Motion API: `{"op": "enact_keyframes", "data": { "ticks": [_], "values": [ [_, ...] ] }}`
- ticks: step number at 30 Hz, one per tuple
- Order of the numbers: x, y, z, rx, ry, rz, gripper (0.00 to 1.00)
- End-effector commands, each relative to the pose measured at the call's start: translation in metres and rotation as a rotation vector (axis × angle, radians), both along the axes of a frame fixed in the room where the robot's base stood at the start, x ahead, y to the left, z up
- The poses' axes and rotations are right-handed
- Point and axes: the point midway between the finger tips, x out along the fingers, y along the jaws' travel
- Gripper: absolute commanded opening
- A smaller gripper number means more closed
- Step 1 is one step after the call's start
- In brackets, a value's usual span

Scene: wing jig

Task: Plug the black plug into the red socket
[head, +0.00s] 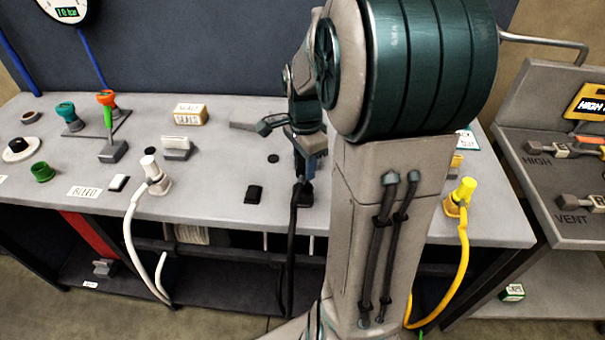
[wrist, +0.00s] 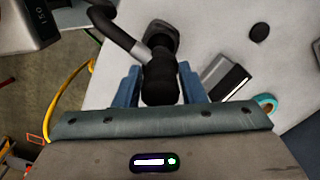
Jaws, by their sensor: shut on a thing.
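My gripper (head: 308,168) is low over the grey bench, partly hidden by my arm in the head view. In the wrist view its blue fingers (wrist: 160,92) are shut on the black plug (wrist: 160,78), one on each side. A black cable bends away from the plug to the upper left. In the head view the black plug (head: 303,193) is small and dark, and its cable hangs over the bench's front edge. A dark grey block (wrist: 163,36) shows just beyond the plug; I cannot tell whether they are joined. I see no red socket in either view; my arm hides part of the bench.
A white plug (head: 150,168) stands left on the bench (head: 215,150), a yellow plug (head: 465,190) right. A black block (head: 254,194) lies left of my gripper. Levers and knobs stand at the left. A side panel with HIGH and VENT handles (head: 570,205) stands right.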

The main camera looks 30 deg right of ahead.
Motion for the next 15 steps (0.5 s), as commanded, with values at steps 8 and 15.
{"op": "enact_keyframes", "data": {
  "ticks": [8, 15],
  "values": [
    [-0.037, -0.054, 0.035, -0.002, -0.001, -0.01, 0.15],
    [-0.058, -0.084, 0.058, -0.001, 0.001, -0.007, 0.15]
  ]
}}
